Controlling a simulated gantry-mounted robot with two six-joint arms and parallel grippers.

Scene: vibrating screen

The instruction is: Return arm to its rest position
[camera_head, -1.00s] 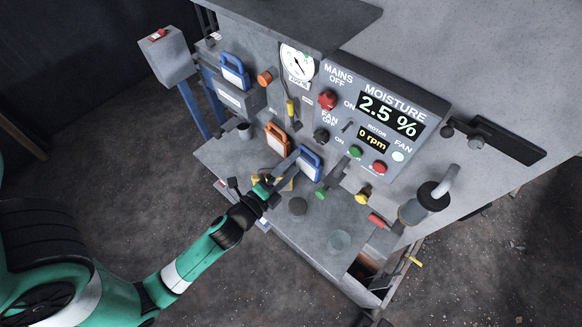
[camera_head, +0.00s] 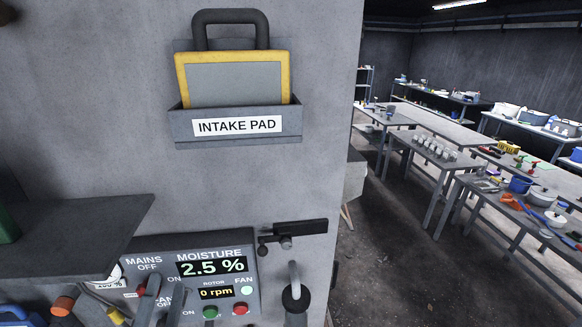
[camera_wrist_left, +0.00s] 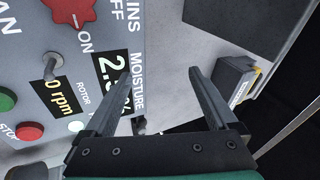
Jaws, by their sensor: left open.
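My left gripper (camera_head: 160,284) shows at the bottom left of the head view, in front of the control panel (camera_head: 240,240). My right gripper is not in view.
A yellow-framed intake pad (camera_head: 235,82) sits in a labelled wall holder (camera_head: 235,140) above the panel. A grey ledge (camera_head: 70,240) juts out at left. A dark bracket (camera_head: 300,232) and a pipe (camera_head: 294,285) stick out at right. Workbenches (camera_head: 440,160) stand farther off.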

